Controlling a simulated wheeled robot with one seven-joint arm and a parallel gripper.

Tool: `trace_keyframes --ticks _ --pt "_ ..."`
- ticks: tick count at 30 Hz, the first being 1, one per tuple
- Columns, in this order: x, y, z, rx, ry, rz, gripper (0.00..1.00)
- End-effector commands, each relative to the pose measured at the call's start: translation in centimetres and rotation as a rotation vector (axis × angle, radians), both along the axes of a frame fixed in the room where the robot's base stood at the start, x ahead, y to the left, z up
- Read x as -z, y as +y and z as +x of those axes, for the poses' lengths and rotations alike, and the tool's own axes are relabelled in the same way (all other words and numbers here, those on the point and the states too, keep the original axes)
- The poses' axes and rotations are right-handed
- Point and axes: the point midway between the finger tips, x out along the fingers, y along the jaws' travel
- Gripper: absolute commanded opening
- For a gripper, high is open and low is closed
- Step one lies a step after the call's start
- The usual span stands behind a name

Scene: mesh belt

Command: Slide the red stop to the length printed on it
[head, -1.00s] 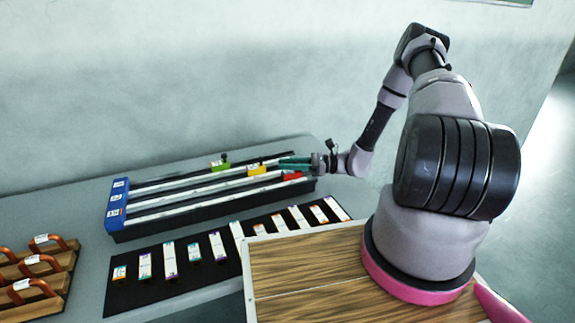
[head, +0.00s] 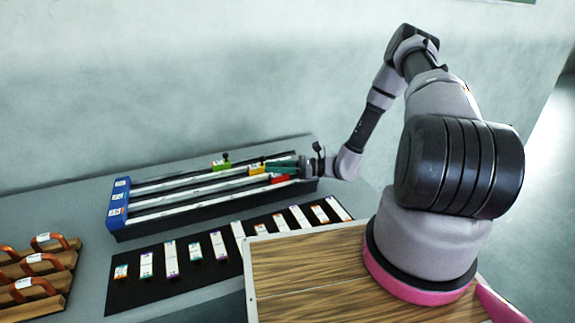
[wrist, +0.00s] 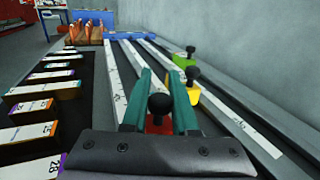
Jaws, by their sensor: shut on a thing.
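The red stop (head: 279,179) sits on the nearest of three ruled rails, toward the right end of the rack. My gripper (head: 284,167) is shut on it. In the wrist view the red stop (wrist: 159,124) with its black knob lies between my two green fingers (wrist: 158,100). The length printed on it is not legible. The yellow stop (head: 256,168) is on the middle rail and the green stop (head: 221,163) on the far rail. The blue end block (head: 118,203) closes the rack's left end.
A black mat (head: 208,272) with several labelled white strips lies in front of the rack. Wooden holders with orange handles (head: 32,286) stand at the left. The nearest rail (head: 200,211) is clear between the red stop and the blue block.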

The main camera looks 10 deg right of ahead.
Motion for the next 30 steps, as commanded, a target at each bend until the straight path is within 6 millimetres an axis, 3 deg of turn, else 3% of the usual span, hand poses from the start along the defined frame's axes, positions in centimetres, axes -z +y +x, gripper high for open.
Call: trace_keyframes --ticks 1,4,14,15,17,26,30 --pt "-0.1 1.4 -0.5 -0.010 0.003 0.007 0.00" --pt "-0.1 2.5 -0.7 -0.008 0.002 0.005 0.00" --pt "-0.1 3.0 -0.9 -0.009 0.002 0.005 0.00" --pt "-0.2 3.0 -0.9 -0.009 0.002 0.005 0.38" --pt "-0.1 2.9 -0.8 -0.008 0.002 0.005 0.55" --pt "-0.1 2.6 -0.7 -0.003 0.002 0.002 0.55" --pt "0.0 1.5 -0.8 -0.001 0.001 0.001 0.55"
